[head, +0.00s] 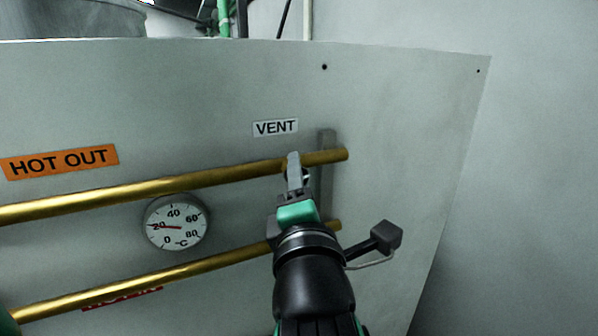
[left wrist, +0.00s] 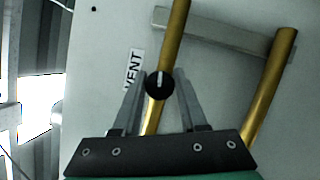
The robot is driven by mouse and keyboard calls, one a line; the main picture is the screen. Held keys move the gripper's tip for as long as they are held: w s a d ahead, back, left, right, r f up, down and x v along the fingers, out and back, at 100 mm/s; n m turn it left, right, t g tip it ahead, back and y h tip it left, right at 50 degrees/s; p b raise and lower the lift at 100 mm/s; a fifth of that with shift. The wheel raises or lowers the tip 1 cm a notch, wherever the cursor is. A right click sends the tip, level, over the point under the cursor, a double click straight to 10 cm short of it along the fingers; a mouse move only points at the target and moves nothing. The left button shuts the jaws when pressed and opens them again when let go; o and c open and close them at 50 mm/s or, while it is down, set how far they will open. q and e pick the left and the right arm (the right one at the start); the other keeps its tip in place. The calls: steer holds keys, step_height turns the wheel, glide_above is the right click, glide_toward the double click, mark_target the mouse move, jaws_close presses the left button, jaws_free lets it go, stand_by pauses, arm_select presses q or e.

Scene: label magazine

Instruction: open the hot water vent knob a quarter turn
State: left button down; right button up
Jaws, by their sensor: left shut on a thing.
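The vent knob (left wrist: 159,85) is small, round and black with a white pointer line. In the left wrist view it sits on the upper brass pipe beside the VENT label (left wrist: 134,69); its line runs roughly along the pipe. My left gripper (left wrist: 161,76) has a finger on each side of the knob and is shut on it. In the head view my left gripper (head: 293,157) is at the right end of the upper brass pipe (head: 200,180), below the VENT label (head: 275,127), and mostly hides the knob. My right gripper is in neither view.
A lower brass pipe (head: 190,268) runs below the upper one. A grey bracket (head: 327,140) holds the pipes at their right ends. A round thermometer (head: 176,222) sits between the pipes. An orange HOT OUT label (head: 60,161) is at left. The panel right of the bracket is clear.

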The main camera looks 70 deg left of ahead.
arm_select(q)
steer(key=shift+s, duration=0.1)
steer(key=shift+c, duration=2.3)
jaws_free()
steer(key=b+v, duration=0.3)
steer(key=v, duration=0.8)
steer(key=shift+d, duration=0.25)
